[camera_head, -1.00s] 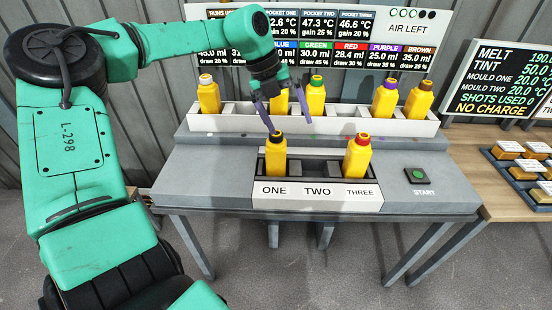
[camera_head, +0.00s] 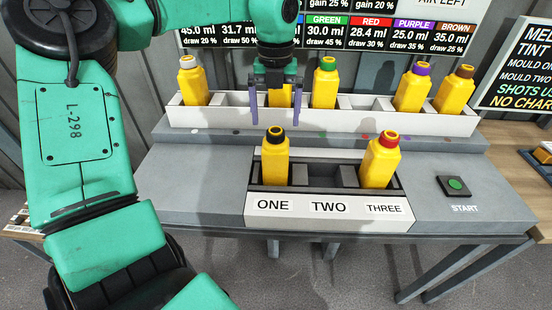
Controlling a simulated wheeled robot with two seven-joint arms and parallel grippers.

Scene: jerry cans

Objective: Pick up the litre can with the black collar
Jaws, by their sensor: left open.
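The yellow can with the black collar (camera_head: 275,163) stands upright in the pocket marked ONE of the front tray (camera_head: 328,212). My left gripper (camera_head: 276,119) is open and empty, fingers pointing down, with its tips above and seemingly behind the black collar. A yellow can (camera_head: 281,96) in the rear rack shows between the fingers; the gripper hides its collar. The can with the red collar (camera_head: 380,161) stands in the pocket marked THREE. The middle pocket, TWO, is empty. My right gripper is out of view.
The rear rack (camera_head: 437,124) also holds cans with grey (camera_head: 193,83), green (camera_head: 325,85), purple (camera_head: 412,88) and brown (camera_head: 454,91) collars. A START button (camera_head: 455,185) sits at the right of the bench. The grey bench top left of the front tray is clear.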

